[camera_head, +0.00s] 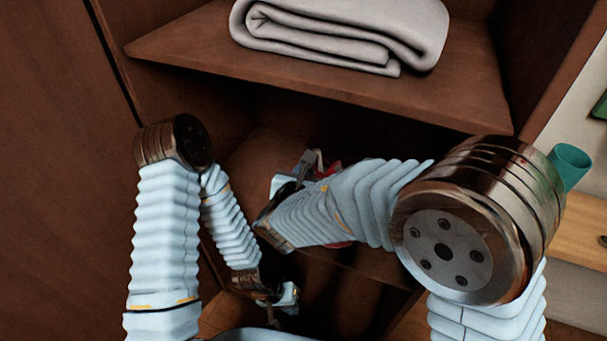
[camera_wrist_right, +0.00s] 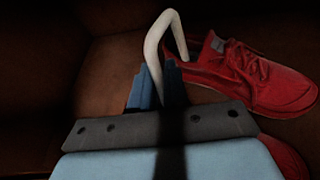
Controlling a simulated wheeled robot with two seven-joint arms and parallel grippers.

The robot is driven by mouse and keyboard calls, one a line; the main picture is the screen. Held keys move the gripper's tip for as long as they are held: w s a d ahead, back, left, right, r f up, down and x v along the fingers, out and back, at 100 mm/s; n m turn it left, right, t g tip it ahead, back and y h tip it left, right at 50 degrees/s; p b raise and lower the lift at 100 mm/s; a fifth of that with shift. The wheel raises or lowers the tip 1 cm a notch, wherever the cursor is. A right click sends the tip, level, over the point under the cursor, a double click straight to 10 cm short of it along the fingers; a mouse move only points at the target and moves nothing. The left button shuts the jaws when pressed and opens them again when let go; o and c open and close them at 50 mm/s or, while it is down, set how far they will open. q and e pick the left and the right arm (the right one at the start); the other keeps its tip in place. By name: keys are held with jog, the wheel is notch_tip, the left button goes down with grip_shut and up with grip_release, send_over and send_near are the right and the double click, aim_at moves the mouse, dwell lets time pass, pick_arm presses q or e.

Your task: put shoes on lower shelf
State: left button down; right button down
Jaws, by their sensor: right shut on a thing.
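A red shoe (camera_wrist_right: 270,80) with laces lies on the brown lower shelf (camera_head: 265,145) in the right wrist view, its heel close to my right fingertips. Part of another red thing (camera_wrist_right: 285,157), perhaps the second shoe, shows at the lower right. My right gripper (camera_wrist_right: 160,80) is shut on a pale curved piece (camera_wrist_right: 168,28); I cannot tell if it belongs to a shoe. In the head view my right gripper (camera_head: 305,170) is inside the lower compartment, with red bits beside it, mostly hidden by my arm. My left gripper (camera_head: 287,299) hangs low in front; its jaws are unclear.
A folded grey towel (camera_head: 345,32) lies on the upper shelf (camera_head: 300,82), above my right gripper. The cabinet's dark side panel (camera_head: 50,150) stands at the left. A teal cup-like thing (camera_head: 570,163) and a wooden surface (camera_head: 580,225) are at the right.

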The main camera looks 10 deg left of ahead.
jog(key=shift+f, duration=0.15)
jog(key=shift+f, duration=0.15)
jog(key=c, duration=1.1)
grip_release()
jog(key=v, duration=1.2)
